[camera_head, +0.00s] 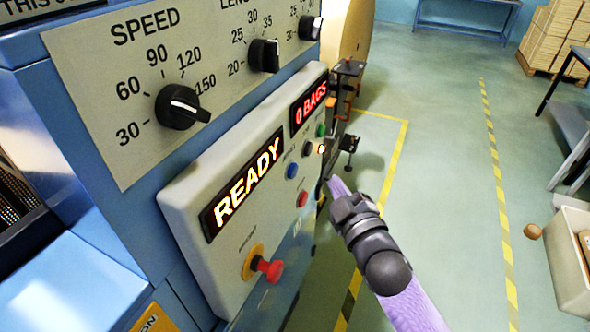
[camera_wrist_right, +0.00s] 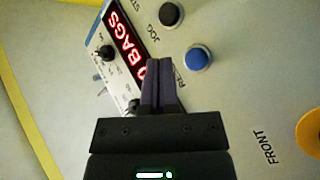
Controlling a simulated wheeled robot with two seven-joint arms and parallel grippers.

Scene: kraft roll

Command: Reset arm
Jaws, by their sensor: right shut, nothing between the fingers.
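My right arm comes in from the lower right in the head view. Its gripper (camera_head: 329,180) is beside the right edge of the control panel (camera_head: 185,205), partly hidden there. In the right wrist view the two dark fingers (camera_wrist_right: 161,72) are together and empty, in front of the panel face. A blue button (camera_wrist_right: 198,58) and a black button (camera_wrist_right: 172,15) lie just beyond and right of the fingertips. Whether the fingers touch the panel I cannot tell. My left gripper is not in view.
The panel carries a READY display (camera_head: 243,187), a "0 BAGS" display (camera_head: 309,104) and a red emergency button (camera_head: 268,268). Dials such as the SPEED knob (camera_head: 180,107) sit above. A white bin (camera_head: 568,270) stands right. Open floor (camera_head: 445,170) lies between.

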